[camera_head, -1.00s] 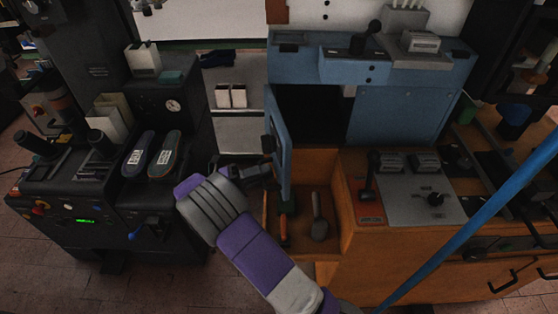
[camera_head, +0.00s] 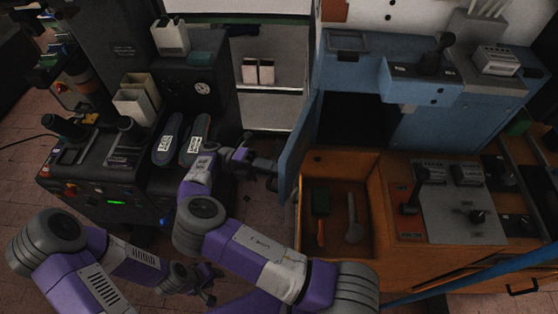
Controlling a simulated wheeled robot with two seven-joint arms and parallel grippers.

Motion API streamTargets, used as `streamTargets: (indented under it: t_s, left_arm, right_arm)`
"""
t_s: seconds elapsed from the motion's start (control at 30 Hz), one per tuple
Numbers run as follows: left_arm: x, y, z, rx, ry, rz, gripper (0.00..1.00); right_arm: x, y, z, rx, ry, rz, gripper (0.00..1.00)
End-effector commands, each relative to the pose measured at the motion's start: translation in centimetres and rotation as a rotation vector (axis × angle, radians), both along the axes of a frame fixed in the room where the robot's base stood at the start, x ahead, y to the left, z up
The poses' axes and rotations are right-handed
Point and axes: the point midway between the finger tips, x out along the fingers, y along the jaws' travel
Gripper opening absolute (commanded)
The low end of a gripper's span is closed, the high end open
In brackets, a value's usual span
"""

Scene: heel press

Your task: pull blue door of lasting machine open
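The blue door (camera_head: 299,150) of the lasting machine (camera_head: 430,125) stands open, swung out toward me, seen nearly edge-on with the dark opening (camera_head: 353,118) to its right. My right gripper (camera_head: 268,173), on the arm coming from the bottom middle, is at the door's left side, by its dark handle. The fingers and handle merge in shadow, so its grip is unclear. My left gripper (camera_head: 207,284) is low in the picture, well away from the door, with its fingers apart and nothing between them.
An orange open compartment (camera_head: 375,200) with tools lies below the door. A black machine (camera_head: 95,180) with two shoe soles stands at left. A shelf (camera_head: 275,105) with white boxes is behind. A blue bar (camera_head: 470,278) crosses the lower right. Some floor is free left of the door.

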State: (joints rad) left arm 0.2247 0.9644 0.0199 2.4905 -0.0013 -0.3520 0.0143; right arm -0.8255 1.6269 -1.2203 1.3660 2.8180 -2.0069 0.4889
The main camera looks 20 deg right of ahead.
Motion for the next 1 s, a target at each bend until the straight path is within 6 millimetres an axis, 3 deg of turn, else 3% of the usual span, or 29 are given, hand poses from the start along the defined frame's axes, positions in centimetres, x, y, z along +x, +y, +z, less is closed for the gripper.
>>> streamTargets:
  t_s: [0.53, 0.57, 0.63, 1.0]
  left_arm:
    - [-0.02, 0.0, 0.25, 0.0, 0.001, 0.0, 0.39]
    - [-0.02, 0.0, 0.25, 0.0, 0.001, 0.0, 0.39]
    - [-0.02, 0.0, 0.25, 0.0, 0.0, 0.0, 0.39]
    - [-0.02, 0.01, 0.39, 0.0, 0.0, 0.0, 0.39]
  right_arm:
    - [-0.15, 0.24, 0.1, -0.002, -0.001, -0.007, 0.0]
    - [-0.16, 0.23, 0.09, -0.002, -0.001, -0.007, 0.23]
    - [-0.16, 0.25, 0.09, -0.002, -0.001, -0.008, 0.33]
    - [-0.19, 0.33, 0.54, -0.001, -0.001, -0.008, 0.35]
